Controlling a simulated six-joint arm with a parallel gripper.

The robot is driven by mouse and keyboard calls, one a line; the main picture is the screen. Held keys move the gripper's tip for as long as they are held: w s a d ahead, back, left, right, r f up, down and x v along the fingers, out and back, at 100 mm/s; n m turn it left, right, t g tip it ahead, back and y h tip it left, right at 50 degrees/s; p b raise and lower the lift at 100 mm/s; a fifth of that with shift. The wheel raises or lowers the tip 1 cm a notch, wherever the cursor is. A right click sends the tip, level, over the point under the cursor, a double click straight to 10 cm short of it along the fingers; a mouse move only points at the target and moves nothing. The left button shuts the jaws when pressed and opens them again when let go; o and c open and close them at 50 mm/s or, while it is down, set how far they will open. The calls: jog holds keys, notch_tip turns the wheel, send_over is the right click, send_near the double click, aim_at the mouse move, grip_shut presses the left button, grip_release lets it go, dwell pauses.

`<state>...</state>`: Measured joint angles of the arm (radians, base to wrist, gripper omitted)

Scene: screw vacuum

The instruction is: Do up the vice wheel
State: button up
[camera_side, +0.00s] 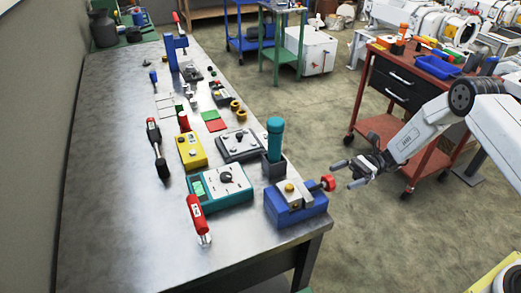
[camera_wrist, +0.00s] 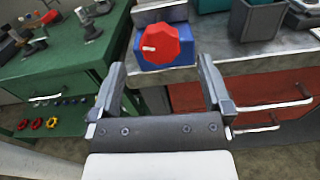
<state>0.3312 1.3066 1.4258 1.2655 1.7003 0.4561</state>
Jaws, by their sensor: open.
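The vice (camera_side: 294,205) has a blue body and sits at the near right corner of the metal bench. Its red wheel (camera_side: 327,183) sticks out to the right, past the bench edge. In the wrist view the red wheel (camera_wrist: 161,43) is straight ahead, in front of the blue vice body (camera_wrist: 165,63). My gripper (camera_side: 342,174) is open and empty, just right of the wheel and apart from it. In the wrist view its two fingers (camera_wrist: 160,75) are spread wide, with the wheel between and beyond them.
The metal bench (camera_side: 110,220) holds a teal meter box (camera_side: 220,188), a red-handled tool (camera_side: 198,220) and a dark holder with a teal-handled tool (camera_side: 275,140) close to the vice. A red cart (camera_side: 380,130) stands behind my arm. Open floor lies right of the bench.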

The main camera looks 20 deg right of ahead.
aim_at(325, 183)
jog(key=shift+a, duration=0.1)
jog(key=shift+a, duration=3.8)
jog(key=shift+c, duration=0.2)
jog(key=c, duration=1.2)
jog(key=shift+n, duration=0.8)
jog(key=o, duration=1.2)
jog(key=shift+o, duration=0.2)
